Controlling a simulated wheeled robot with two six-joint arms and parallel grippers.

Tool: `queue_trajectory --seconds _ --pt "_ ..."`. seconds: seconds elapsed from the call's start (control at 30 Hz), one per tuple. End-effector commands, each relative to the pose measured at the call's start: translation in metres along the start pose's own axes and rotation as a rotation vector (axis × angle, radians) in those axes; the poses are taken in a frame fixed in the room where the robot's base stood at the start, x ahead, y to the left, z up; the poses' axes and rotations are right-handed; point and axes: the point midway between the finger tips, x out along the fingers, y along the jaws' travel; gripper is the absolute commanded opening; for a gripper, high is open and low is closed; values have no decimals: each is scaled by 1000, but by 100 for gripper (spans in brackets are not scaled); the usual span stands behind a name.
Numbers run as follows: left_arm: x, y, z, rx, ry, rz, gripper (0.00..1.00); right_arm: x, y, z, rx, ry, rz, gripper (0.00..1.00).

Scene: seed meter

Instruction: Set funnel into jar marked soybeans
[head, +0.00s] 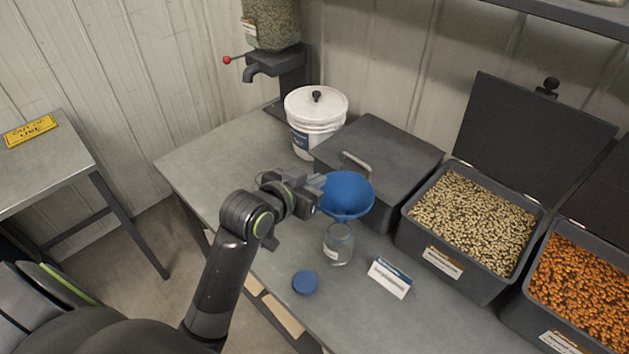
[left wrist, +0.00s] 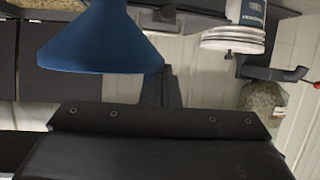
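The blue funnel (head: 347,193) is upright with its wide mouth up, directly above or at the mouth of a clear glass jar (head: 338,246). I cannot tell whether its spout is inside the jar. The jar stands on the bench and has a small label, too small to read. My left gripper (head: 318,190) is at the left rim of the funnel. Its fingertips are hard to make out, so its hold is unclear. In the left wrist view, which is upside down, the funnel (left wrist: 100,45) shows at upper left, spout upward. My right gripper is not in view.
A blue lid (head: 305,283) lies in front of the jar, and a small sign card (head: 389,278) stands to its right. Behind are a white bucket (head: 316,118) and a closed grey bin (head: 385,160). Open bins of pale seeds (head: 475,222) and orange seeds (head: 580,290) stand right.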

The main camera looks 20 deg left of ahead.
Motion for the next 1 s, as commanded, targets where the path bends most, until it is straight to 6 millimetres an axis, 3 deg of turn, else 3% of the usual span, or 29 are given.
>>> queue_trajectory --seconds 0.47,1.0 --pt "11 0 27 0 1 -1 0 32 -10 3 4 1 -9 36" --pt "22 0 54 -1 -1 0 0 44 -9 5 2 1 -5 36"
